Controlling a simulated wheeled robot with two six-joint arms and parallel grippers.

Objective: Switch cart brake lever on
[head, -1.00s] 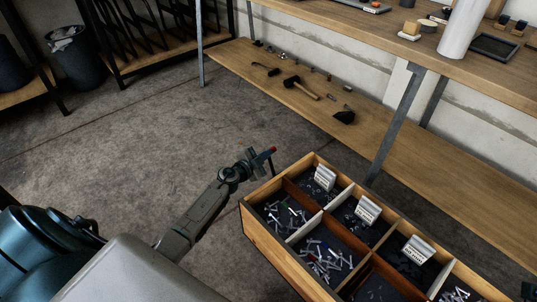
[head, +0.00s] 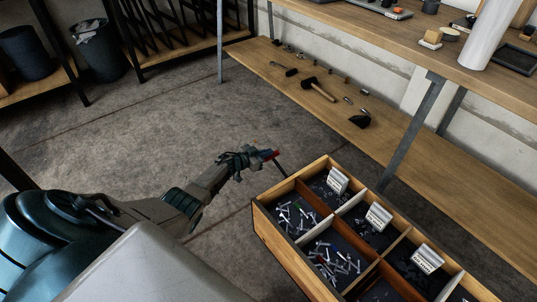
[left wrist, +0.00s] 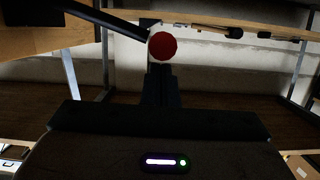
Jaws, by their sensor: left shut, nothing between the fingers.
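The brake lever is a thin dark rod (head: 281,167) with a red knob (head: 269,154) at its upper end. In the left wrist view the round red knob (left wrist: 162,46) sits just beyond my fingertips, with the dark rod running to the upper left. My left gripper (head: 254,157) is shut and empty, its tips at the knob; I cannot tell whether they touch. In the left wrist view its closed fingers (left wrist: 160,75) point at the knob. My right gripper is not in view.
The cart tray has compartments with loose screws and white label cards (head: 378,217). A workbench (head: 390,33) with a low wooden shelf (head: 330,108) holding tools stands behind. A dark bin (head: 100,50) stands at the back left. The floor between is clear.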

